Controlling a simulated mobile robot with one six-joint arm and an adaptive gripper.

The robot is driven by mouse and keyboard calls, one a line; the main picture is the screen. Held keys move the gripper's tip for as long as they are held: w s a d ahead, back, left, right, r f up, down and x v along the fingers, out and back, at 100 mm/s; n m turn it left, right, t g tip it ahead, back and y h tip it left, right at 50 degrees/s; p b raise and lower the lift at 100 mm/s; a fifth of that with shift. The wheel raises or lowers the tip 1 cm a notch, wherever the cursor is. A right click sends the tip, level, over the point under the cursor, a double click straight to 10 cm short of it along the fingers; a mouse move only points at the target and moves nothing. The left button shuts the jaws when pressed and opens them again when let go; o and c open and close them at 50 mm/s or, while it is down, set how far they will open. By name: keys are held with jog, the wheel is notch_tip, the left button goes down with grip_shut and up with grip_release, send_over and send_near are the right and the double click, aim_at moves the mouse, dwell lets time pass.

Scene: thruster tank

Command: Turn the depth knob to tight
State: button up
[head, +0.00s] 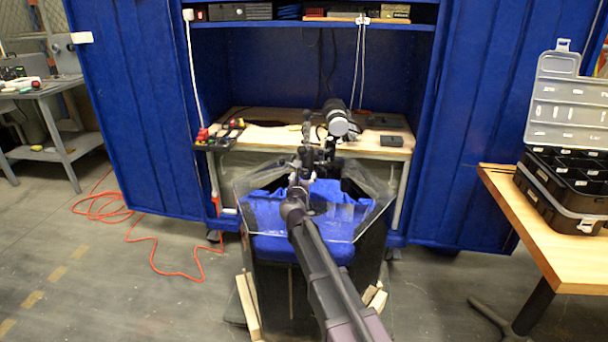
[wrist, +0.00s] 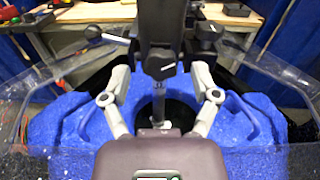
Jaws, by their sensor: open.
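The thruster's upright bracket and shaft (wrist: 134,108) stand in the middle of the wrist view. A dark knob with a white pointer line (wrist: 168,68) sits on the bracket, low and facing me. A second dark knob with a white mark (wrist: 214,27) is to its right. No label shows which one is the depth knob or where tight is. My gripper (wrist: 160,74) is open, with its grey fingers spread left and right of the lower knob, and nothing is between them that I can see it gripping. In the head view my gripper (head: 302,172) reaches over the tank, small and partly hidden.
The clear-walled tank (head: 345,215) with a blue lining surrounds the shaft. A dark motor head with a pale end (head: 338,126) is above it. A workbench (head: 265,138) stands behind. A table with an open case (head: 565,190) is at right. An orange cord (head: 150,240) lies left.

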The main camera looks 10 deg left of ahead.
jog(key=shift+w, duration=0.95)
grip_shut()
